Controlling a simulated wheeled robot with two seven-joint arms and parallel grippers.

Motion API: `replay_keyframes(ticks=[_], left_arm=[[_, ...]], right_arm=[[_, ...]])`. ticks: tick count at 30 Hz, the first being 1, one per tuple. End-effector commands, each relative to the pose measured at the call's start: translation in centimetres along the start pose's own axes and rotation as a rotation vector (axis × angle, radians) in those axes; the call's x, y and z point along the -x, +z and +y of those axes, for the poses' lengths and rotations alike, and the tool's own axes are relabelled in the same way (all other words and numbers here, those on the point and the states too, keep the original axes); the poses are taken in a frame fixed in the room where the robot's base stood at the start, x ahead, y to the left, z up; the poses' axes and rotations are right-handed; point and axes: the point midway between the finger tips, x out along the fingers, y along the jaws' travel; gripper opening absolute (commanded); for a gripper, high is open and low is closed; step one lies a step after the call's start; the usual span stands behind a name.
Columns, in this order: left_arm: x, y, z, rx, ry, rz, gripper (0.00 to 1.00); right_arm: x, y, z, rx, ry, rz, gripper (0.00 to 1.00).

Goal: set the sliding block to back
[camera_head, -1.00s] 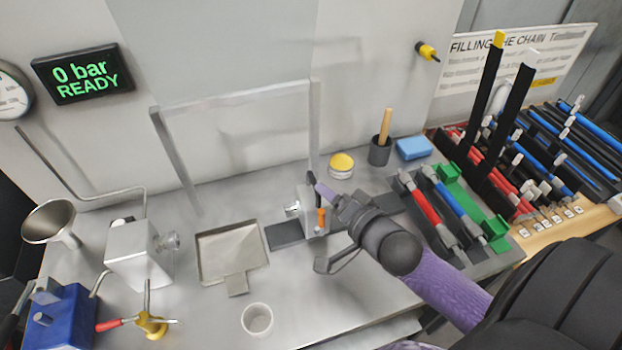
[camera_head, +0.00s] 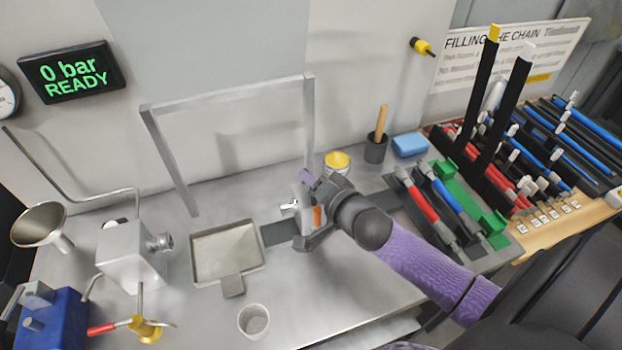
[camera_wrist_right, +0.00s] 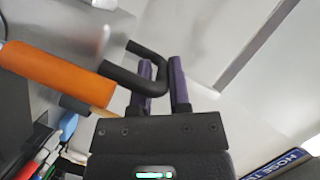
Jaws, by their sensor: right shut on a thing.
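The sliding block (camera_head: 303,216) is a small pale metal block with an orange part (camera_head: 317,215) on it. It sits on the dark flat rail (camera_head: 276,234) on the bench, right of the square tray. My right gripper (camera_head: 307,178) is at the block, its arm coming in from the right and hiding much of it. In the right wrist view my two purple fingers (camera_wrist_right: 164,80) are shut on a black bent handle (camera_wrist_right: 148,56). An orange cylinder (camera_wrist_right: 52,72) lies to the left of them. My left gripper is not in view.
A metal frame (camera_head: 309,125) stands behind the block. A yellow-topped tin (camera_head: 337,162) is close behind my right gripper. The square tray (camera_head: 205,278) and a white cup (camera_head: 254,321) are to the left. Red and blue hoses in a rack (camera_head: 424,202) lie right.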

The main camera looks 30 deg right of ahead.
Motion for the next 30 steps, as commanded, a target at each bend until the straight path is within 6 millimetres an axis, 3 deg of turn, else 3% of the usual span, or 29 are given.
replay_keyframes(ticks=[30], left_arm=[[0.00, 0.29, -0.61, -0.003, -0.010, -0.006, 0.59]], right_arm=[[0.02, 0.24, -0.06, -0.005, -0.003, -0.005, 0.00]])
